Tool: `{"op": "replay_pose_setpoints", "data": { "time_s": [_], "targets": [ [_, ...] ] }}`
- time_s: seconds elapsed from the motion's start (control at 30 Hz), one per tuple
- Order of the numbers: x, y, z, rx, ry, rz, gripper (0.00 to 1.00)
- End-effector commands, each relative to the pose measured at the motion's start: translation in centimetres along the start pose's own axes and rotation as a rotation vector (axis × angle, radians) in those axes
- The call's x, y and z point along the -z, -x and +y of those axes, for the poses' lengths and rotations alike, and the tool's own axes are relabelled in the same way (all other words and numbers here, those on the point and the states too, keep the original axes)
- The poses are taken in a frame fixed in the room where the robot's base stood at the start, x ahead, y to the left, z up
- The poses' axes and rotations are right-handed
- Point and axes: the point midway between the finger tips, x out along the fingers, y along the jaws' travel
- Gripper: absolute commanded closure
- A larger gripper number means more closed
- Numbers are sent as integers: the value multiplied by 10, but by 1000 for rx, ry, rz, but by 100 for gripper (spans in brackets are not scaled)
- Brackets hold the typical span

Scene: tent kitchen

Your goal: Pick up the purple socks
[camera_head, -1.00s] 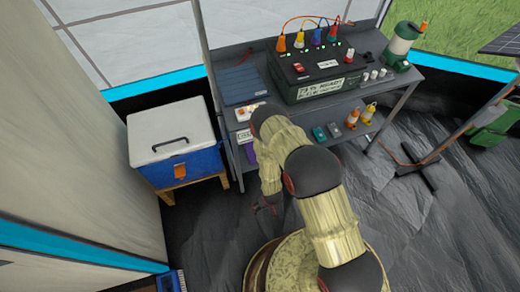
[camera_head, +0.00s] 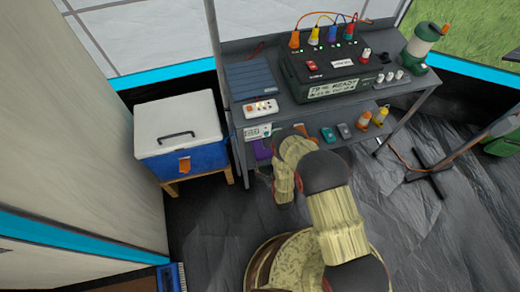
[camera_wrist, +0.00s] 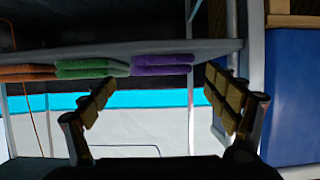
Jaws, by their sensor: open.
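The purple socks (camera_wrist: 162,65) are a folded bundle at the shelf edge in the wrist view, at the end of a row beside green and orange bundles. In the head view a purple patch (camera_head: 263,150) shows on the lower shelf, partly hidden by other things and my arm. My gripper (camera_wrist: 158,82) is open and empty. Its two fingers are spread on either side of the purple bundle in the picture, with the bundle apparently beyond the fingertips. In the head view my wrist is in front of the shelf and the fingers cannot be made out.
The green bundle (camera_wrist: 92,68) and orange bundle (camera_wrist: 28,73) lie beside the purple one. A blue cooler with a white lid (camera_head: 178,125) stands left of the shelving. A power station (camera_head: 332,75) and a power strip (camera_head: 261,107) sit on the top shelf.

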Motion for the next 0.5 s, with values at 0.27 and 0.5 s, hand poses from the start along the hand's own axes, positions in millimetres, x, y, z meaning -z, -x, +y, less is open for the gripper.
{"op": "replay_pose_setpoints", "data": {
  "time_s": [0.27, 0.5],
  "targets": [
    [4, -29, -2, 0, 0, 1, 13],
    [7, -54, -2, 0, 0, -2, 13]
  ]
}}
